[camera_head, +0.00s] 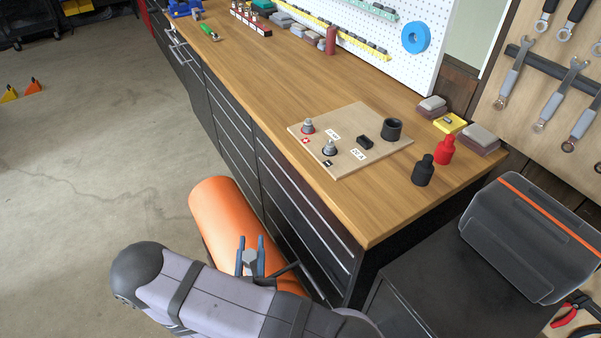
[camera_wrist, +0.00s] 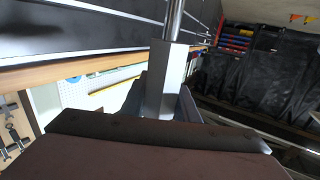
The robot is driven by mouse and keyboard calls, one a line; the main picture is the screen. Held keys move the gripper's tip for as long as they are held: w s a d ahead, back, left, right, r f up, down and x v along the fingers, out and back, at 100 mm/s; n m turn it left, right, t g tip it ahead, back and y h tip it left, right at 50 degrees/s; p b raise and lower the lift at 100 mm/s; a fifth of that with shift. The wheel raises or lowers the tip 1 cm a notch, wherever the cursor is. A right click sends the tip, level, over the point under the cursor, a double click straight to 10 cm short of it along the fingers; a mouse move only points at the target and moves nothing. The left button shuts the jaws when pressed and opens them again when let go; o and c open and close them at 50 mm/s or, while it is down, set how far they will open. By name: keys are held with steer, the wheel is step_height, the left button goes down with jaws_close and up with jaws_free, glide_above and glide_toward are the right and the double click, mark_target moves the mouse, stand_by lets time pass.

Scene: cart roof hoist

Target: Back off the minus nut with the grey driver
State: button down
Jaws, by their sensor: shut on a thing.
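My gripper (camera_head: 251,242) is low in the head view, in front of the bench and over the orange part of my arm. Its blue fingers are shut on the grey driver (camera_head: 249,262). In the wrist view the driver (camera_wrist: 165,80) is a grey block with a shiny round shaft running up out of frame. The minus nut (camera_head: 329,147) sits on a post on the wooden board, beside a black minus mark (camera_head: 328,163). Another nut (camera_head: 307,125) stands behind it by a red plus mark (camera_head: 305,141). The gripper is well apart from both.
The board (camera_head: 350,113) also bears a black block (camera_head: 364,142) and a black cup (camera_head: 392,129). A red cap (camera_head: 445,150) and a black cap (camera_head: 423,170) stand to its right. The bench (camera_head: 270,85) left of the board is clear.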

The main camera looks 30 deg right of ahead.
steer(key=w+d+r+m+g+h+p, duration=0.7)
steer(key=w+d+r, duration=0.65)
steer(key=d, duration=0.35)
steer(key=d+r+m+g+h+p, duration=0.1)
steer(key=d+r+g+p, duration=0.3)
steer(key=d+r, duration=1.4)
steer(key=shift+w+d+r+m+h+p, duration=0.35)
steer(key=shift+d+m+p, duration=0.3)
steer(key=shift+m+p, duration=0.25)
steer(key=shift+r, duration=0.1)
steer(key=shift+f+b, duration=1.7)
steer(key=shift+f, duration=0.65)
steer(key=shift+g, duration=0.5)
steer(key=shift+s+a+m+g+y, duration=0.15)
steer(key=shift+s+m+g, duration=0.2)
steer(key=shift+m+g, duration=1.05)
steer(key=shift+s+d+m+g+y, duration=0.25)
steer(key=shift+m+g, duration=0.6)
steer(key=shift+g, duration=1.1)
steer(key=shift+s+a+m+g+y, duration=0.15)
steer(key=shift+s+m+g, duration=0.25)
steer(key=shift+m+g, duration=1)
